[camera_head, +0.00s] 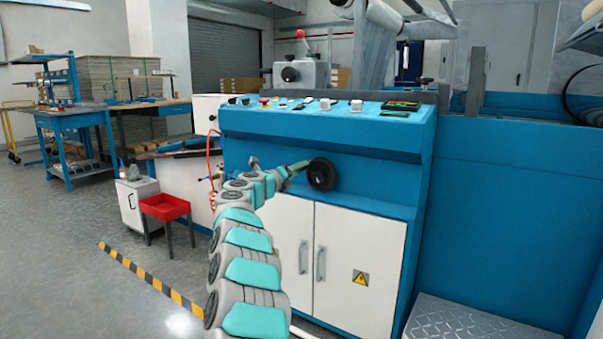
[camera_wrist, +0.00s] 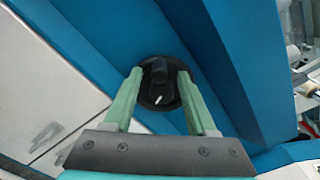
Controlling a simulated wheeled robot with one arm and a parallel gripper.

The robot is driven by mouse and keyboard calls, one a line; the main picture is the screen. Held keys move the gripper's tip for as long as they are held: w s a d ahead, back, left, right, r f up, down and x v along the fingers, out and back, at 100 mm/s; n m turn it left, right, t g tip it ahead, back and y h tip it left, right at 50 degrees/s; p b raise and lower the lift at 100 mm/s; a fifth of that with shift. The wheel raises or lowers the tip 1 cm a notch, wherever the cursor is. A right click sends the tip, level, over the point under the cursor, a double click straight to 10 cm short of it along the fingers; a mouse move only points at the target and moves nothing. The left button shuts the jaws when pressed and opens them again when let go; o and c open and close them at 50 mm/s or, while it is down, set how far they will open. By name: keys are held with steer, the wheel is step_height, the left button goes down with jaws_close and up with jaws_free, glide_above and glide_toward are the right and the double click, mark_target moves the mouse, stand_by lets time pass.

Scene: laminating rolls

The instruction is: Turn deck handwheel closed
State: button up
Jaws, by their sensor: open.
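The black deck handwheel (camera_head: 322,174) sits on the blue front face of the machine, above the white cabinet doors. In the wrist view the handwheel (camera_wrist: 158,82) is a dark disc with a raised bar and a small pale mark. My gripper (camera_head: 302,166) reaches it from the left in the head view. In the wrist view my gripper (camera_wrist: 159,73) is open, with one green finger at each side of the wheel. The fingertips overlap the wheel's rim in the picture. I cannot tell whether they touch it.
The blue machine's control panel (camera_head: 330,105) carries several knobs and buttons above the wheel. White cabinet doors (camera_head: 343,265) with handles lie below. A red tray stand (camera_head: 165,208) is at left. A metal tread step (camera_head: 470,318) is at right. Floor is clear at front left.

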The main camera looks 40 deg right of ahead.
steer(key=shift+b+v, duration=0.55)
steer(key=shift+v, duration=1.45)
